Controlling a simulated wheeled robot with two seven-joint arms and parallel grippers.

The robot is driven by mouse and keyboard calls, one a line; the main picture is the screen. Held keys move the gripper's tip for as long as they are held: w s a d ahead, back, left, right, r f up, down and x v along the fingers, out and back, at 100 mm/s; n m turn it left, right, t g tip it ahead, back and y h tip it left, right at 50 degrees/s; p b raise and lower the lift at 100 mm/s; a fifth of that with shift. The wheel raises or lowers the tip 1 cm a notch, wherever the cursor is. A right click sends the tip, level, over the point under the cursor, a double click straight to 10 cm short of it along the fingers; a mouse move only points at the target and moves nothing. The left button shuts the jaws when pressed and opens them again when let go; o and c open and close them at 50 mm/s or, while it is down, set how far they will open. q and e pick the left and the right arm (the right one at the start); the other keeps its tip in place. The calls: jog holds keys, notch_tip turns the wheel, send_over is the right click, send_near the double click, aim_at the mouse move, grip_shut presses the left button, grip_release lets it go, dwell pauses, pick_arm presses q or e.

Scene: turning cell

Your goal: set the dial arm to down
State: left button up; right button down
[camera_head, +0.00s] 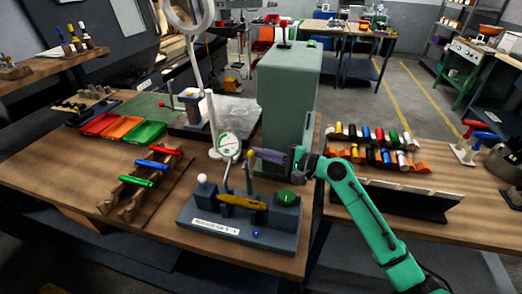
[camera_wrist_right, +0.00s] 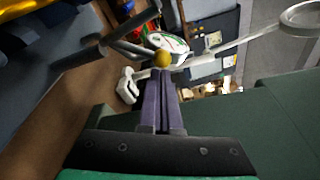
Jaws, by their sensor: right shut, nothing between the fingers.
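A dark arm tipped with a yellow ball (camera_head: 250,154) points up from the grey fixture block (camera_head: 265,240). I take it for the dial arm. A round white dial gauge (camera_head: 228,145) stands just behind and left of it. My right gripper (camera_head: 256,154) comes in from the right, its purple fingers shut and empty, tips at or very near the ball. In the right wrist view the yellow ball (camera_wrist_right: 162,58) sits just beyond the shut fingertips (camera_wrist_right: 161,74), with the gauge (camera_wrist_right: 165,43) behind. I cannot tell whether they touch. My left gripper is out of view.
The block also carries a yellow handle (camera_head: 242,201), a white ball knob (camera_head: 202,178) and a green button (camera_head: 286,196). A tall green column (camera_head: 285,95) stands close behind my gripper. A wooden rack with coloured handles (camera_head: 145,185) is at left.

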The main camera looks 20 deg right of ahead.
pick_arm(q)
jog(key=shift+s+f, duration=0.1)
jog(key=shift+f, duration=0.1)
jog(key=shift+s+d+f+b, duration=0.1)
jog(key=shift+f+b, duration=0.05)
jog(key=shift+b, duration=0.15)
pick_arm(e)
jog(key=shift+s+r+n, duration=0.15)
jog(key=shift+n, duration=0.15)
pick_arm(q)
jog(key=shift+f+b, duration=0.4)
pick_arm(e)
jog(key=shift+s+a+r+n+t, duration=0.1)
jog(key=shift+a+r+n+t, duration=0.15)
jog(key=shift+n, duration=0.25)
pick_arm(q)
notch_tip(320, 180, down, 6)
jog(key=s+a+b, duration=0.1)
jog(key=b, duration=0.5)
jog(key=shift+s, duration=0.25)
pick_arm(e)
jog(key=s+n, duration=0.1)
jog(key=n, duration=0.1)
jog(key=s+a+r+n, duration=0.1)
jog(key=s+n, duration=0.1)
jog(key=s+a+r+n+t+y, duration=0.1)
jog(key=n, duration=0.1)
jog(key=shift+s+a+r, duration=0.1)
jog(key=shift+s+a, duration=0.05)
jog(key=shift+a, duration=0.1)
